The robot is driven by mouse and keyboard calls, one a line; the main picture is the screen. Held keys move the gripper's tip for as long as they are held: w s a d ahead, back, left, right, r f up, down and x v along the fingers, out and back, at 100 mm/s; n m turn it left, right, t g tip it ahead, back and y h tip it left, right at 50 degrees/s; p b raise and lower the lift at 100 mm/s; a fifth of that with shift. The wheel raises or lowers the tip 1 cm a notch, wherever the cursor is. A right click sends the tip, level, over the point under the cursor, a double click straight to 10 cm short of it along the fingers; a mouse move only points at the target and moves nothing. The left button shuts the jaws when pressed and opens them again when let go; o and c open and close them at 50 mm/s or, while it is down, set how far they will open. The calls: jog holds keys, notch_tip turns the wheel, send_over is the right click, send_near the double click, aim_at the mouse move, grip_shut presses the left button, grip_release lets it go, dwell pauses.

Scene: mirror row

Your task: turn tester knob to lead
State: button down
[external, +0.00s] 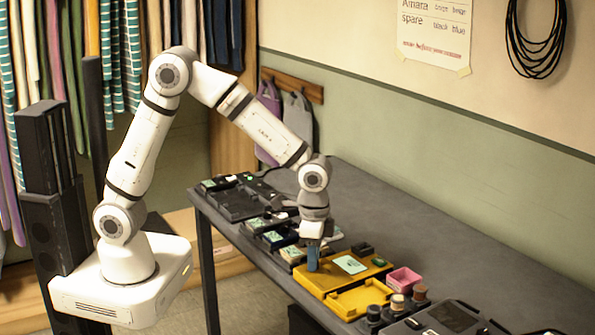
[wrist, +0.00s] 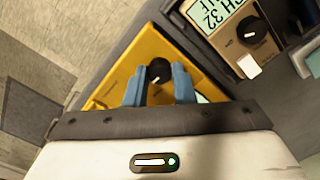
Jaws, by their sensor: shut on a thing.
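The yellow tester (external: 313,283) sits on the grey table and has a pale green screen (external: 350,264). It also shows in the wrist view (wrist: 115,88) as a yellow panel. Its round black knob (wrist: 158,71) stands between the blue fingers of my gripper (wrist: 159,78), which is shut on it. In the external view my gripper (external: 313,257) points down at the left part of the tester, and the knob is hidden there. A small light mark shows on the knob. The printed labels around it are too small to read, so its setting cannot be told.
A neighbouring device (wrist: 236,22) with a "CH 32" screen and its own black knob (wrist: 251,29) lies close by. A yellow tray (external: 358,300), pink box (external: 403,280) and several small jars (external: 398,303) crowd the right. The table's back (external: 450,240) is clear.

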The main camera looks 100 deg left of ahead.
jog(key=c, duration=1.2)
grip_release()
notch_tip(320, 180, up, 7)
jog(key=shift+r, duration=0.4)
jog(key=shift+s+r+p, duration=0.1)
jog(key=shift+r+p, duration=0.05)
jog(key=shift+p, duration=0.15)
jog(key=s+d+r+t+p, duration=0.1)
jog(key=s+r, duration=0.3)
jog(key=s, duration=0.7)
jog(key=s+d+r+t+p, duration=0.1)
jog(key=s+d+r+p, duration=0.1)
jog(key=s, duration=1)
notch_tip(320, 180, up, 2)
jog(key=shift+d+t+p, duration=0.3)
jog(key=shift+d+p, duration=0.05)
jog(key=shift+p, duration=0.55)
